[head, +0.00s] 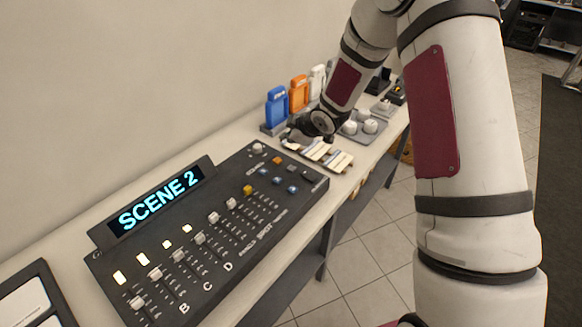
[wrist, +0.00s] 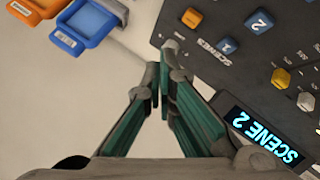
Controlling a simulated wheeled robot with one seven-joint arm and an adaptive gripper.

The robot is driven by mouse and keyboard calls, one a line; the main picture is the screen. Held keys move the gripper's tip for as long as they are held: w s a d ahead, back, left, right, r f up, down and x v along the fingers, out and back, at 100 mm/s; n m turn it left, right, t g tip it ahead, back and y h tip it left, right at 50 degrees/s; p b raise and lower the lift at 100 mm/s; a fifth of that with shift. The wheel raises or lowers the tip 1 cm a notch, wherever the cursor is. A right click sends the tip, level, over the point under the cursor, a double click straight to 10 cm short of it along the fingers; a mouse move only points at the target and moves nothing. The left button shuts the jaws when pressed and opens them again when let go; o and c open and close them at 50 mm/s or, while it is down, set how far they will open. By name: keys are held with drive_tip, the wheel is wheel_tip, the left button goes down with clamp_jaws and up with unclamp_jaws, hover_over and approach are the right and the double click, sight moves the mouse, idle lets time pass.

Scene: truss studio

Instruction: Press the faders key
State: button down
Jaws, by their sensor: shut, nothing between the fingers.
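The dark control console (head: 215,275) lies on the long table, and its display (head: 160,201) reads SCENE 2. The display also shows in the wrist view (wrist: 263,136). Several coloured keys sit on its far part: an orange key (head: 278,160), a yellow key (head: 248,189) and blue keys (head: 277,181). The wrist view shows the orange key (wrist: 191,18), a blue key (wrist: 228,45) and the yellow key (wrist: 281,78). I cannot read which is labelled faders. My gripper (wrist: 158,82) is shut and empty near the console's far edge, close to a pale knob (wrist: 170,47).
Blue (head: 277,105) and orange (head: 299,93) holders stand behind my gripper against the wall. Pale-topped pieces (head: 325,154) lie just beyond the console. A grey tray with white knobs (head: 365,127) is farther along. A dark-framed panel (head: 35,300) is at the near left.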

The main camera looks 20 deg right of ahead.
sight(290, 169)
drive_tip(key=shift+f+b, duration=1.25)
drive_tip(key=shift+f, duration=3.15)
drive_tip(key=shift+f, duration=0.4)
drive_tip(key=shift+f, duration=0.4)
drive_tip(key=shift+r, duration=0.85)
drive_tip(key=shift+r, duration=0.15)
drive_tip(key=shift+r+p, duration=0.9)
drive_tip(key=shift+r, duration=1.45)
drive_tip(key=shift+r, duration=0.1)
